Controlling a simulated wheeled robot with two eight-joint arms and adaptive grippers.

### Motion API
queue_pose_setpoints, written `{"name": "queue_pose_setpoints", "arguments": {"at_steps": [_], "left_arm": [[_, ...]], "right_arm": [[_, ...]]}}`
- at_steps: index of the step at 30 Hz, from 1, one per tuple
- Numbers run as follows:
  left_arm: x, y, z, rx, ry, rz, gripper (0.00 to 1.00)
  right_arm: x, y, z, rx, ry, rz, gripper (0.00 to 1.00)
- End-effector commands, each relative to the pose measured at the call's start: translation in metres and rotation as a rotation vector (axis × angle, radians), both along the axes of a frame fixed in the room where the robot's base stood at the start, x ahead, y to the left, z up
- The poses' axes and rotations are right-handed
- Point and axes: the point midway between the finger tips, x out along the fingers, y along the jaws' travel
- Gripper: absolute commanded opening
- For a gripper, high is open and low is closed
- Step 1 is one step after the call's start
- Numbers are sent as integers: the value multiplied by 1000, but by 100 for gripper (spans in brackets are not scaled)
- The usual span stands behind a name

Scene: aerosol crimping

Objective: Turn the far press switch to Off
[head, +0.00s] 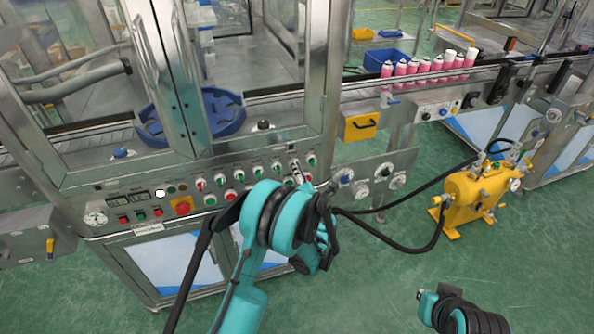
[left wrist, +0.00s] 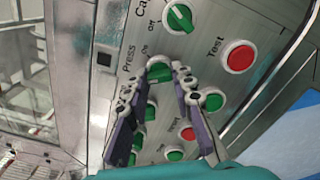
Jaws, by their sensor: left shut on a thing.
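The press switch (left wrist: 159,72) is a round green knob on the steel control panel, beside the printed word "Press" in the left wrist view. My left gripper (left wrist: 166,69) is shut on this knob, with one finger on each side. The fingers partly cover the knob, so I cannot tell its exact angle. In the head view my left gripper (head: 297,171) is at the right part of the control panel (head: 140,202), largely behind my teal wrist. My right arm shows at the bottom right, but its gripper is not clearly in view.
Close to the held knob are another green switch (left wrist: 180,17) and a red test button (left wrist: 238,56). More knobs and buttons line the panel. A yellow machine (head: 477,195) with black hoses stands to the right. Pink cans (head: 411,67) stand on the conveyor behind.

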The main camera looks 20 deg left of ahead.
Motion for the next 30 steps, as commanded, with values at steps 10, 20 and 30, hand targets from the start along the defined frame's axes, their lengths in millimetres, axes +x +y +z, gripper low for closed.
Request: {"name": "queue_pose_setpoints", "arguments": {"at_steps": [10, 20, 30], "left_arm": [[0, 0, 0, 0, 1, -1, 45], [-5, -4, 0, 1, 1, -1, 45], [-50, -35, 0, 0, 0, -4, 45]], "right_arm": [[0, 0, 0, 0, 0, 0, 0], [0, 0, 0, 0, 0, 0, 0], [0, 0, 0, 0, 0, 0, 0]]}}
